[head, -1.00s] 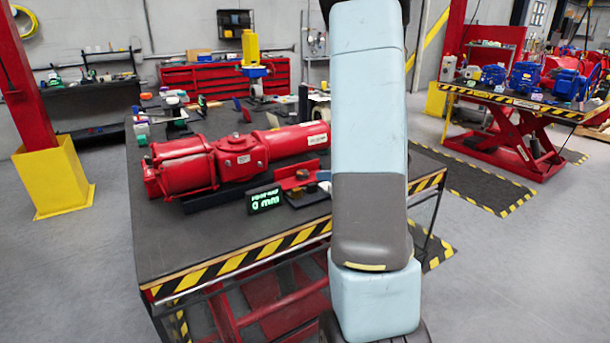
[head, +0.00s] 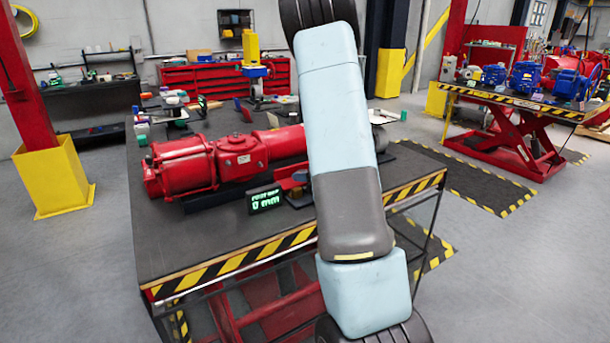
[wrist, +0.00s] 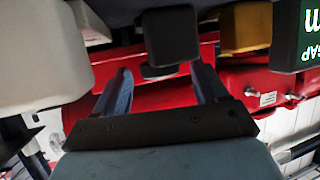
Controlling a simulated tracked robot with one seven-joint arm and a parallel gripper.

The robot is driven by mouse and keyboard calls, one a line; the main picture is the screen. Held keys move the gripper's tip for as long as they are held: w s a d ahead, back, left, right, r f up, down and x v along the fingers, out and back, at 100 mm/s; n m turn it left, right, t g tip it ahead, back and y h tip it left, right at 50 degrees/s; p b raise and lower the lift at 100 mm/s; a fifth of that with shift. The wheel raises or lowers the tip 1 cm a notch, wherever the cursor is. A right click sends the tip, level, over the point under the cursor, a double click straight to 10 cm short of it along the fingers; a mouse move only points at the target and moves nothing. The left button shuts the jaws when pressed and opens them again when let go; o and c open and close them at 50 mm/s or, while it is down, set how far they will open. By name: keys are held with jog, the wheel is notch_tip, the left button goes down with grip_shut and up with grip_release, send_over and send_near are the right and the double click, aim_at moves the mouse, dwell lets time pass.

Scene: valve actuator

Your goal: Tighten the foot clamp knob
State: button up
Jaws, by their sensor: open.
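My gripper (wrist: 160,67) shows in the wrist view as two blue fingers spread apart, with nothing visibly held. A dark block (wrist: 170,35) is in front of the fingers, near the gap between their tips; I cannot tell whether it is the clamp knob or touches a finger. Behind them is the red actuator (wrist: 245,82), which lies on the bench in the head view (head: 185,168). A red bracket (head: 291,172) stands at its front side, partly hidden by my arm. The knob is not clearly visible in the head view, and the gripper is hidden there.
A small display (head: 265,199) with green text reading 0 mm stands at the bracket's left; its edge also shows in the wrist view (wrist: 311,40). The bench (head: 200,245) has a striped front edge. A red lift table (head: 515,145) stands at right.

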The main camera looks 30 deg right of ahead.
jog(key=c, duration=1)
jog(key=shift+a+m+t+h, duration=0.2)
jog(key=shift+m+h, duration=0.55)
jog(key=shift+h, duration=0.15)
jog(key=shift+a+m+t+h, duration=0.15)
jog(key=shift+m+t+h, duration=0.05)
jog(key=shift+m+h, duration=0.65)
jog(key=shift+c, duration=0.3)
jog(key=o, duration=1.1)
jog(key=shift+c, duration=0.2)
jog(key=v, duration=1.3)
jog(key=shift+s, duration=0.4)
